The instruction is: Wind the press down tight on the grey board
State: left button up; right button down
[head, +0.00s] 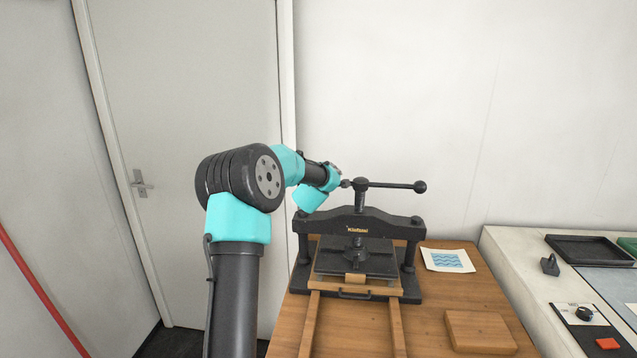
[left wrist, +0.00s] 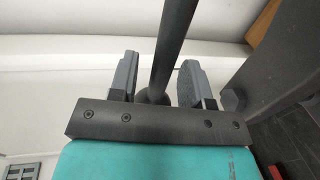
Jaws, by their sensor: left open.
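The black press (head: 357,223) stands on the wooden table, with its screw upright in the middle. Its handle bar (head: 395,185) lies level across the top, with a ball knob (head: 420,187) at the right end. My left gripper (head: 336,174) is at the bar's left end. In the left wrist view the open fingers (left wrist: 157,78) stand either side of the bar (left wrist: 172,45), with gaps showing; a ball (left wrist: 152,97) sits close to the palm. The dark platen (head: 350,256) is low over the wooden bed (head: 384,289). I cannot pick out the grey board. My right gripper is not in view.
A print with blue waves (head: 447,260) and a wooden block (head: 479,332) lie right of the press. A door (head: 190,120) and wall stand behind.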

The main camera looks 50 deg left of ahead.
pick_arm(q)
jog(key=shift+x, duration=1.1)
jog(key=shift+c, duration=0.2)
grip_shut()
